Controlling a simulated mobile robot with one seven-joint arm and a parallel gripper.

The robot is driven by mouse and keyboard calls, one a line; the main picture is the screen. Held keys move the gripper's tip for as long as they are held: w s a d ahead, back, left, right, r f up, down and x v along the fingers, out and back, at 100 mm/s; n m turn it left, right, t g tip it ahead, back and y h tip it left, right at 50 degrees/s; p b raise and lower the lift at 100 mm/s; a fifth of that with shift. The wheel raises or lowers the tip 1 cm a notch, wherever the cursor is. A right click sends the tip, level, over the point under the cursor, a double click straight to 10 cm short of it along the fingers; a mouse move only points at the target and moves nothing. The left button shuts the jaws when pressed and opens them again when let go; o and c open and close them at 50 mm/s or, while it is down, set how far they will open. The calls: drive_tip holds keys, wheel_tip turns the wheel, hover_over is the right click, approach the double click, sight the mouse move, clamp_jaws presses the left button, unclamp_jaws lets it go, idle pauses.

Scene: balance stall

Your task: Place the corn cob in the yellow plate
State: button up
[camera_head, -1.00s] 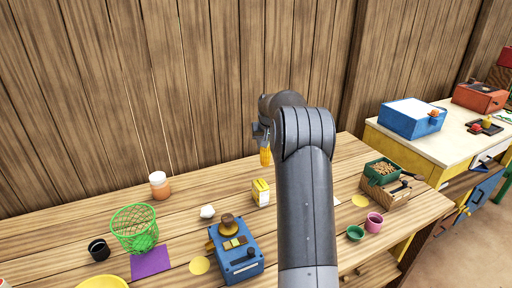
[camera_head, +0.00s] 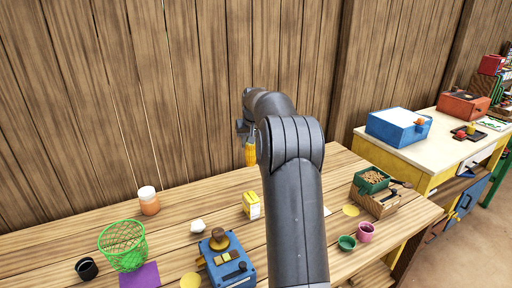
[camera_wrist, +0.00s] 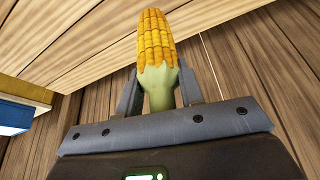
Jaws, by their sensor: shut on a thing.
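The yellow corn cob (camera_head: 251,155) is held by my gripper (camera_head: 244,132) above the wooden table, left of my arm in the head view. In the wrist view the corn cob (camera_wrist: 156,50) points away from my gripper (camera_wrist: 158,95), and both fingers close on its pale green base.
The wooden table (camera_head: 180,238) holds a green mesh basket (camera_head: 123,247), a blue device (camera_head: 229,266), a yellow carton (camera_head: 251,206), an orange jar (camera_head: 148,201), a white lump (camera_head: 197,226) and small cups (camera_head: 366,232). A second table (camera_head: 415,150) stands right.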

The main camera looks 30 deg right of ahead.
drive_tip(key=s+a+f+n+g+y, duration=0.1)
drive_tip(key=s+a+n+y, duration=0.2)
drive_tip(key=a+n, duration=1.05)
drive_tip(key=s+a+f+n+g+y, duration=0.1)
drive_tip(key=s+a+n+g+y, duration=0.15)
drive_tip(key=a, duration=2.15)
drive_tip(key=s+a+r+n+g+h, duration=0.25)
drive_tip(key=s+a+n+g, duration=0.25)
drive_tip(key=s+a+n, duration=1.7)
drive_tip(key=s+a+f+m, duration=0.1)
drive_tip(key=a+f, duration=0.1)
drive_tip(key=f, duration=0.6)
drive_tip(key=s+a+f+m, duration=0.1)
drive_tip(key=a+f+m, duration=0.1)
drive_tip(key=f, duration=0.7)
drive_tip(key=shift+s+a+m, duration=0.25)
drive_tip(key=shift+s+m, duration=0.05)
drive_tip(key=shift+s, duration=0.05)
drive_tip(key=shift+f, duration=0.1)
drive_tip(key=o, duration=1.1)
drive_tip(key=shift+c, duration=0.2)
drive_tip(key=shift+w, duration=0.1)
